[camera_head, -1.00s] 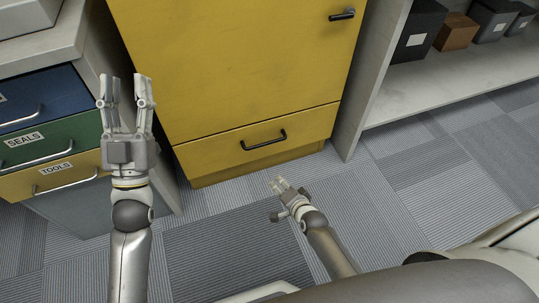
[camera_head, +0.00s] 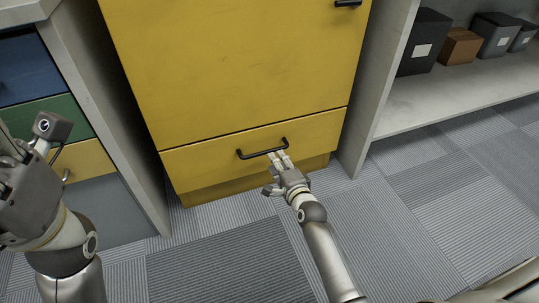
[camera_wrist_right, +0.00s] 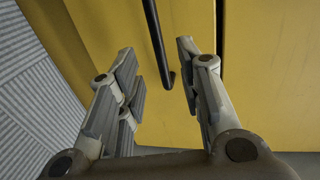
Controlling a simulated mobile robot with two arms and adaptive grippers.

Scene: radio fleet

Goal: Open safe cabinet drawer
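The yellow safe cabinet (camera_head: 230,65) stands ahead with its door above and a low drawer (camera_head: 210,162) at the bottom. The drawer is shut flush and has a black bar handle (camera_head: 262,149). My right gripper (camera_head: 278,158) is at the right part of this handle. In the right wrist view, my right gripper (camera_wrist_right: 160,75) is open, and the black handle (camera_wrist_right: 154,42) runs between the finger tips in the picture. I cannot tell whether they touch. My left gripper (camera_head: 45,145) is at the left edge, partly cut off, away from the cabinet, and its opening is unclear.
A unit with blue (camera_head: 35,75), green (camera_head: 55,118) and yellow (camera_head: 75,160) drawers stands at left, behind my left arm. At right, a shelf (camera_head: 440,95) holds several dark boxes and a brown box (camera_head: 460,47). The carpet (camera_head: 225,255) before the cabinet is clear.

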